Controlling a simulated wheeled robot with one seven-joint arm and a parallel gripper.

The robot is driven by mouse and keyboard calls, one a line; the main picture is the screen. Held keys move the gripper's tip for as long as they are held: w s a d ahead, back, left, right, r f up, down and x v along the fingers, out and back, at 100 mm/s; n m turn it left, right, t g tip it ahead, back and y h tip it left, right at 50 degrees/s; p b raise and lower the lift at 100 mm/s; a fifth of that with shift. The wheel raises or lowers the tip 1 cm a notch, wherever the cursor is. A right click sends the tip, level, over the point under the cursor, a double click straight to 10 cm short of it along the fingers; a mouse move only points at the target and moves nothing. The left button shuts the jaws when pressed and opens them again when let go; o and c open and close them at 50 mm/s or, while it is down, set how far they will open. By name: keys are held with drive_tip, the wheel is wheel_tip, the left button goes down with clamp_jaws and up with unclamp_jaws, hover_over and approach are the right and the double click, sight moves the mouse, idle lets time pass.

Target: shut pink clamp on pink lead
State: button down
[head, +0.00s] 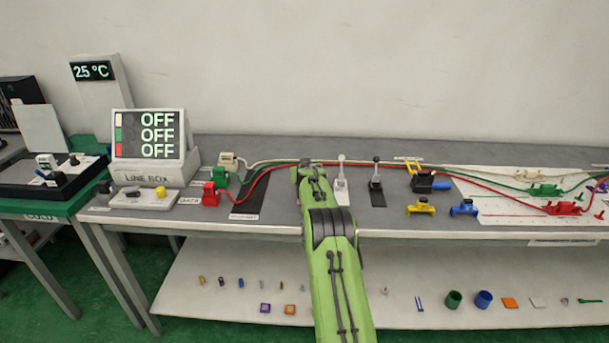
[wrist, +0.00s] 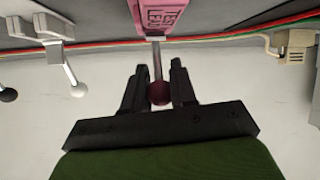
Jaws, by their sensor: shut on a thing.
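In the wrist view a pink clamp body (wrist: 165,18) with partly cut-off dark lettering stands at the top edge. A grey lever with a dark pink ball knob (wrist: 159,93) comes down from it. My gripper (wrist: 158,88) is shut on this lever, one black finger on each side of the knob. In the head view my green arm hides the clamp and the gripper fingers. I cannot make out a separate pink lead; red, green and cream leads run past the clamp in the wrist view.
A white lever (head: 341,180) and a black lever (head: 376,182) stand close to the right of my arm. The line box display (head: 148,135) reads OFF on all three rows. Small parts lie on the lower shelf (head: 205,300).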

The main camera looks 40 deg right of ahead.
drive_tip(key=shift+f, duration=0.15)
drive_tip(key=c, duration=1)
unclamp_jaws()
drive_tip(key=shift+d, duration=0.1)
drive_tip(key=shift+s+a+r, duration=0.25)
drive_tip(key=shift+s+r, duration=0.05)
drive_tip(key=shift+r, duration=0.05)
drive_tip(key=p+v, duration=0.1)
drive_tip(key=v, duration=1.3)
drive_tip(key=shift+s+a, duration=0.15)
drive_tip(key=shift+s, duration=0.2)
drive_tip(key=shift+r, duration=0.2)
